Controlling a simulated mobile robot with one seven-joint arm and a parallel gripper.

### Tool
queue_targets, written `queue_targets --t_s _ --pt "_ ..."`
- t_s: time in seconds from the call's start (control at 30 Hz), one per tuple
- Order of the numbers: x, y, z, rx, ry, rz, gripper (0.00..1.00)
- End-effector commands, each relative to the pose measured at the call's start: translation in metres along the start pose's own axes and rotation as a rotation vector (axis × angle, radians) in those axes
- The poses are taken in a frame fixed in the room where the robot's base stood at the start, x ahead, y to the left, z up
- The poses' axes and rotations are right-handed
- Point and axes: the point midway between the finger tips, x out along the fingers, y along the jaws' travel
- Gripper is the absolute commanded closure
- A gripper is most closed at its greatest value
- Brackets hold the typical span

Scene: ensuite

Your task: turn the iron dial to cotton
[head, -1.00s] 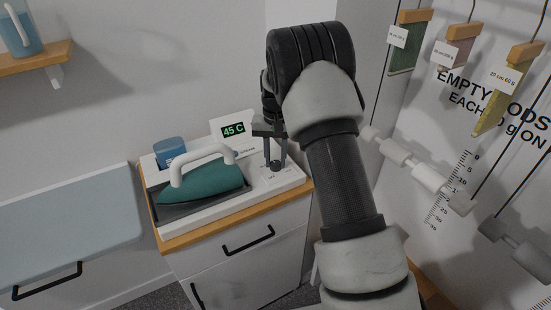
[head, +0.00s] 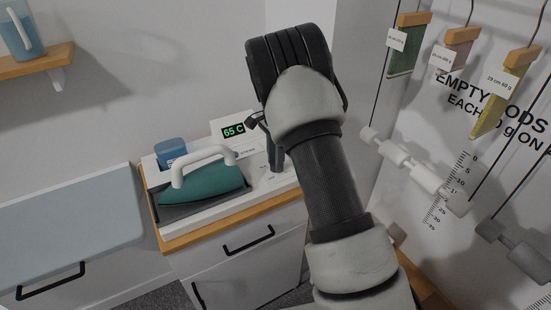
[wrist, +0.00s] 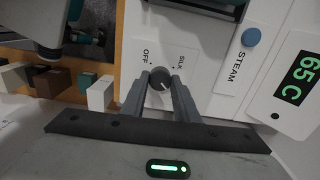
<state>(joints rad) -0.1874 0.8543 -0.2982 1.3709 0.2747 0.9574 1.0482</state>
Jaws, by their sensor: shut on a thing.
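The iron dial (wrist: 159,76) is a small dark round knob on the white panel, with OFF and SILK printed beside it in the wrist view. My gripper (wrist: 156,86) is shut on the dial, one grey finger on each side. No cotton mark shows; the fingers may cover part of the scale. In the head view my gripper (head: 275,158) stands over the right end of the iron station and the dial is hidden. The teal iron (head: 203,184) with a white handle rests on its plate. The display (head: 233,131) reads 65 C; it also shows in the wrist view (wrist: 299,80).
A blue STEAM button (wrist: 251,37) is near the dial. A blue container (head: 171,150) stands behind the iron. The white cabinet (head: 225,262) carries the station. An ironing board (head: 65,225) is at left, and hanging samples (head: 407,55) are at right.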

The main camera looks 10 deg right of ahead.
Motion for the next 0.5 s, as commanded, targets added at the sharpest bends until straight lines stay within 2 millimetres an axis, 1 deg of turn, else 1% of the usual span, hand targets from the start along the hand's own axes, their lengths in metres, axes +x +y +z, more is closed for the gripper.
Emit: queue_targets --t_s 0.5 --pt "-0.0022 -0.0008 0.0003 0.487 0.001 -0.002 0.95"
